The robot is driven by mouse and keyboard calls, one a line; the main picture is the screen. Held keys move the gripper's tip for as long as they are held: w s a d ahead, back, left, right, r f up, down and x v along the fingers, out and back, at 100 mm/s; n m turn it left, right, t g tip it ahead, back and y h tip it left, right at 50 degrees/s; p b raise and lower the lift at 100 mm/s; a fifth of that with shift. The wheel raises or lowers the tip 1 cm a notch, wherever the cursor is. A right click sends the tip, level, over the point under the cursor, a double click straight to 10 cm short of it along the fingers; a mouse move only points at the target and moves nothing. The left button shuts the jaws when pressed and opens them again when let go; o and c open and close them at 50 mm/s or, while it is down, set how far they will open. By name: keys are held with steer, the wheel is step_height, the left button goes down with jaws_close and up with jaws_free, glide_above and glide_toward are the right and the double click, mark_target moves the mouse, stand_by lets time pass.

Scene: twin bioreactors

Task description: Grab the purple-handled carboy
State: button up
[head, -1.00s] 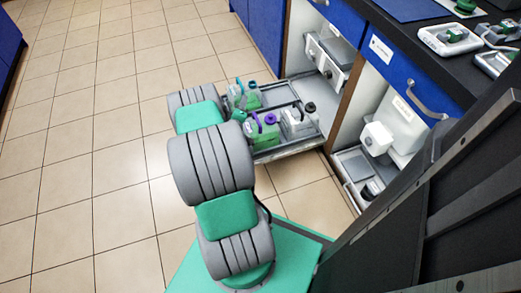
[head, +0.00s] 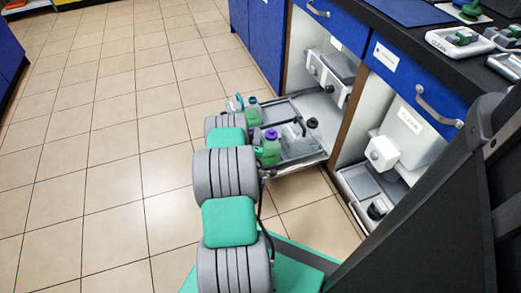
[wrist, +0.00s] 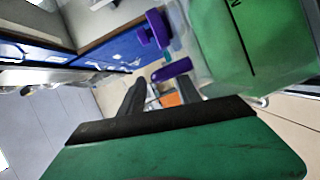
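The purple-handled carboy (head: 268,151) has a purple cap and green liquid, and stands at the near side of the pulled-out tray (head: 312,160). In the wrist view its translucent green body (wrist: 262,45) fills the upper right, with the purple cap and purple handle (wrist: 171,70) to its left. My gripper (wrist: 163,88) is open, its two dark fingers apart. The handle appears just beyond the fingertips, roughly in line with the gap; I cannot tell whether they touch it. In the head view my arm hides the gripper.
A teal-capped green carboy (head: 253,112) stands behind, and a clear carboy with a black cap (head: 298,143) stands to the right on the tray. Open cabinets with white equipment (head: 383,152) are at the right. The tiled floor at the left is clear.

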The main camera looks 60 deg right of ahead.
steer(key=shift+x, duration=0.85)
jaws_close()
stand_by(0.8)
steer(key=shift+d+r, duration=0.1)
steer(key=shift+r, duration=0.15)
